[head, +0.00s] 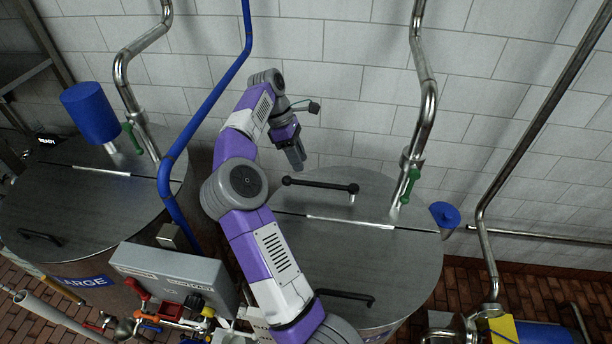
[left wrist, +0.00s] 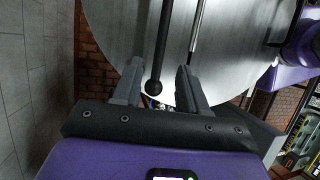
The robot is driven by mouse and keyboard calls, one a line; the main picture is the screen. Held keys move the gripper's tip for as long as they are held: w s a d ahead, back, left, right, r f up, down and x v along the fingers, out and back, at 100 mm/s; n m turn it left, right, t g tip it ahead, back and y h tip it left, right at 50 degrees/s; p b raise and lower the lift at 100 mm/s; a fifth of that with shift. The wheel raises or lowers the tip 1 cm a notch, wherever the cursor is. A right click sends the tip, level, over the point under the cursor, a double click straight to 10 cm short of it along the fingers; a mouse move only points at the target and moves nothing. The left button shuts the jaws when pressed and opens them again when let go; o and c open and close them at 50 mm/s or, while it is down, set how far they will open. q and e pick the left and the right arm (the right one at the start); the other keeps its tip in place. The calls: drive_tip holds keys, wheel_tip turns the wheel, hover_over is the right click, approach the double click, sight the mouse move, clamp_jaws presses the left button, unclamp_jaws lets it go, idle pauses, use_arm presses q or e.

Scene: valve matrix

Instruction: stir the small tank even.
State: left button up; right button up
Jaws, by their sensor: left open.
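The tank on the right (head: 410,262) has a round steel lid with a bright slot or hinge line across it; I take it for the small tank, since its own label is mostly hidden. A black bar handle with ball ends (head: 320,184) stands at the lid's far side on a short post. My left gripper (head: 297,163) is open and empty, just above the bar's left ball end. In the left wrist view, the bar (left wrist: 162,45) runs away from me and its ball end shows between the open fingers (left wrist: 157,75). I cannot tell whether they touch it. My right gripper is not in view.
The tank labelled LARGE (head: 30,215) stands at left with a blue cylinder (head: 90,112) on top. A grey box with valves (head: 175,277) is between the tanks. Steel pipes with green handles (head: 410,185) and a blue pipe (head: 205,105) rise near the lids. A tiled wall is behind.

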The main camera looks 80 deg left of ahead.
sight(320, 185)
use_arm(q)
drive_tip(key=shift+x, duration=3.15)
clamp_jaws()
